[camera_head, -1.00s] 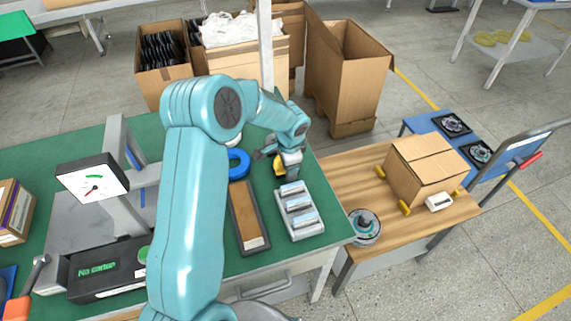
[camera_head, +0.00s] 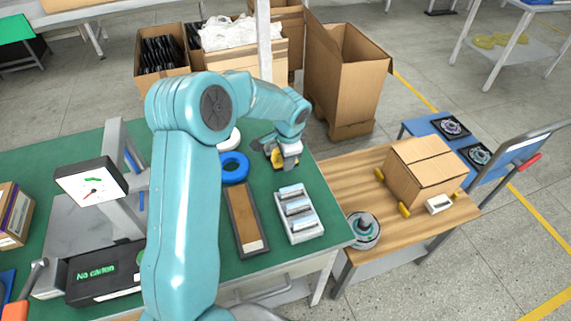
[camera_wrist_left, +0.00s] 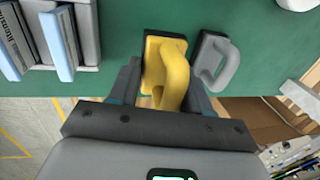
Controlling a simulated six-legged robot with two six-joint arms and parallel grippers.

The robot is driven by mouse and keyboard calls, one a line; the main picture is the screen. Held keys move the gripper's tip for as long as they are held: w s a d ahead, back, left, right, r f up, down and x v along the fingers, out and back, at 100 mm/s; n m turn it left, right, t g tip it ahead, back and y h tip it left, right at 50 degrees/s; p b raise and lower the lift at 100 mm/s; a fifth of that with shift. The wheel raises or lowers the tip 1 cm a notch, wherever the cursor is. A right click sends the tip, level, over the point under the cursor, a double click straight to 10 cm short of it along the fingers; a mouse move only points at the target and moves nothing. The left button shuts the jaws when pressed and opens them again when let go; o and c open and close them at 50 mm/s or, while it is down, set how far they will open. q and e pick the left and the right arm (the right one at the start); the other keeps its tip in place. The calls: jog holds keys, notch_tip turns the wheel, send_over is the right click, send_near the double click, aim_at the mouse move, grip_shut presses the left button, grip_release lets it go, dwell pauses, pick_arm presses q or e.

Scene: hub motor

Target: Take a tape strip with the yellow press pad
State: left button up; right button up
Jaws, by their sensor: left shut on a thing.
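The yellow press pad (camera_wrist_left: 170,68), with an arched handle, is between the fingers of my left gripper (camera_wrist_left: 165,88) in the left wrist view. The gripper is shut on its handle. In the head view the left gripper (camera_head: 286,156) is over the far right part of the green table, with a bit of yellow pad (camera_head: 276,158) showing. I cannot tell whether the pad touches the table. The grey tray (camera_head: 300,236) with several blue-white tape strips stands in front of it; its corner shows at upper left in the wrist view (camera_wrist_left: 88,30). My right gripper is not in view.
A similar grey pad (camera_wrist_left: 213,60) stands close beside the yellow one. A blue tape roll (camera_head: 234,167) and a brown tray (camera_head: 233,222) lie to the left. A wooden table with a carton (camera_head: 425,170) adjoins at right. Some green tabletop is clear around the gripper.

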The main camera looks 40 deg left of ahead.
pick_arm(q)
notch_tip(320, 180, up, 16)
jog(key=shift+f, duration=0.2)
jog(key=o, duration=0.4)
jog(key=shift+c, duration=1.1)
